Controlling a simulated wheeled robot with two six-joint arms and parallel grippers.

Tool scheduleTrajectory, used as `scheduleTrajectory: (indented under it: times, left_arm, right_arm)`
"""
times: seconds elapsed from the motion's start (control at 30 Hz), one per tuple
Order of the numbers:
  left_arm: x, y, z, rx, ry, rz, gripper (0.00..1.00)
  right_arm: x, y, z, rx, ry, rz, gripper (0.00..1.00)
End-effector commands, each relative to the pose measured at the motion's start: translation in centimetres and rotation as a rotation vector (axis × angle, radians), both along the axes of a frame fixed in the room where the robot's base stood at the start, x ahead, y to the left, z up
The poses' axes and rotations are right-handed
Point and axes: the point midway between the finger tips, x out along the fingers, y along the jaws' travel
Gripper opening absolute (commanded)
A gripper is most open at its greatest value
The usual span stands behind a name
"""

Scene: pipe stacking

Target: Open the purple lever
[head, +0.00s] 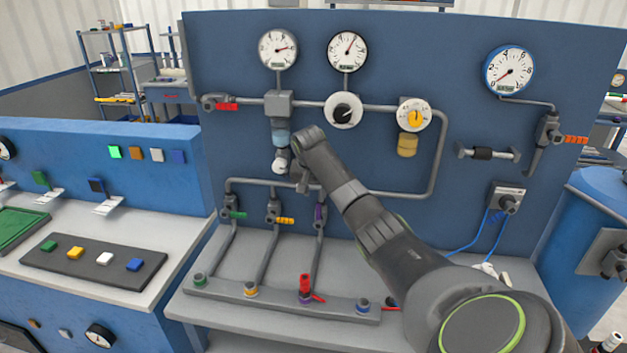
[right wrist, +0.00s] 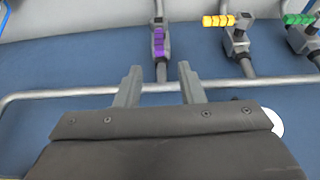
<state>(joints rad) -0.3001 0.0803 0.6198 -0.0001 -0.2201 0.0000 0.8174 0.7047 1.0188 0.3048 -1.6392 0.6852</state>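The purple lever (head: 320,213) is on a grey valve on the lower pipe run of the blue panel. It also shows in the right wrist view (right wrist: 158,42), lying roughly along its pipe. My right gripper (head: 302,183) is in front of the panel, just up and left of the purple lever. In the right wrist view, its two fingers (right wrist: 160,70) are apart and empty, with the lever beyond the tips; I see no contact. My left gripper is not in view.
A yellow lever (head: 285,220) and a green lever (head: 238,215) sit on valves to the left, both across their pipes. The horizontal pipe (right wrist: 75,92) runs close to my fingers. A red-handled valve (head: 305,287) stands on the bench rail below.

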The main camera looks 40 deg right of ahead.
Motion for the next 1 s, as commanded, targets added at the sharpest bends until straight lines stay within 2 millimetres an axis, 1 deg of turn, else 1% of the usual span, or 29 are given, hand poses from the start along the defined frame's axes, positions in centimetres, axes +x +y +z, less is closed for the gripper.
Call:
scheduleTrajectory:
  times: [0.03, 0.2, 0.37, 0.5, 1.0]
  left_arm:
    - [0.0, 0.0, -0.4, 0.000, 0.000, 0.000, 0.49]
    - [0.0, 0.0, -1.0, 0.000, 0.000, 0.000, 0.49]
    - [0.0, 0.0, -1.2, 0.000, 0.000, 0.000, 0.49]
    - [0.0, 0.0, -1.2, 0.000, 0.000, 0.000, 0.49]
    - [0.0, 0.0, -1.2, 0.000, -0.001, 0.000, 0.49]
  right_arm:
    - [-0.1, 0.3, 0.8, -0.002, -0.005, 0.001, 0.35]
    - [-0.7, 1.1, 3.3, -0.001, -0.003, 0.001, 0.35]
    - [-1.1, 1.6, 4.6, 0.000, -0.001, 0.000, 0.35]
    - [-1.2, 1.7, 5.0, 0.000, 0.001, 0.000, 0.35]
    - [-1.2, 1.7, 4.9, 0.000, 0.001, 0.000, 0.35]
